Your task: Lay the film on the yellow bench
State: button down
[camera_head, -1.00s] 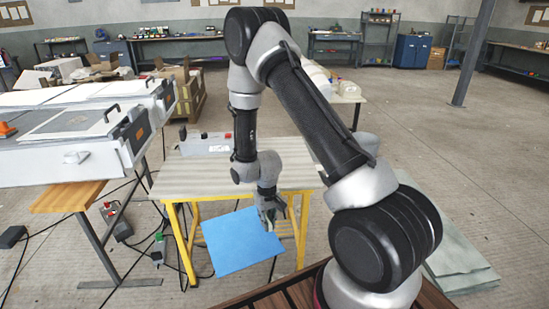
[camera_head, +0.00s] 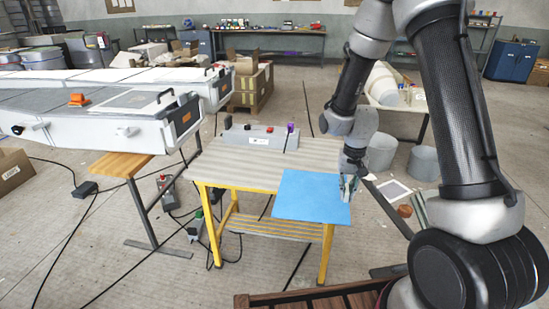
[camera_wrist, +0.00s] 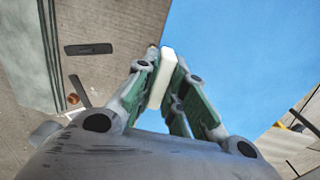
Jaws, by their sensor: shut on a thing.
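The film is a flat blue sheet (camera_head: 312,195) in front of my gripper, filling the upper right of the wrist view (camera_wrist: 240,60). My gripper (camera_head: 348,188) is shut on its right edge; in the wrist view the fingers (camera_wrist: 165,85) close on a white strip at the film's edge. The yellow bench (camera_head: 235,165) has a striped grey top and yellow legs. In the head view the film overlaps the bench's right front part and reaches past its front edge. I cannot tell whether it touches the top.
A grey box with a red button (camera_head: 258,137) and a purple item (camera_head: 291,128) stand at the back of the bench. White moulds (camera_head: 90,125) are at the left. Grey cylinders (camera_head: 422,163) stand at the right. Cables lie on the floor.

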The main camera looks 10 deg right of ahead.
aim_at(315, 168)
jog(key=i+l, duration=0.25)
jog(key=i, duration=0.25)
jog(key=i+l, duration=0.2)
jog(key=i, duration=0.25)
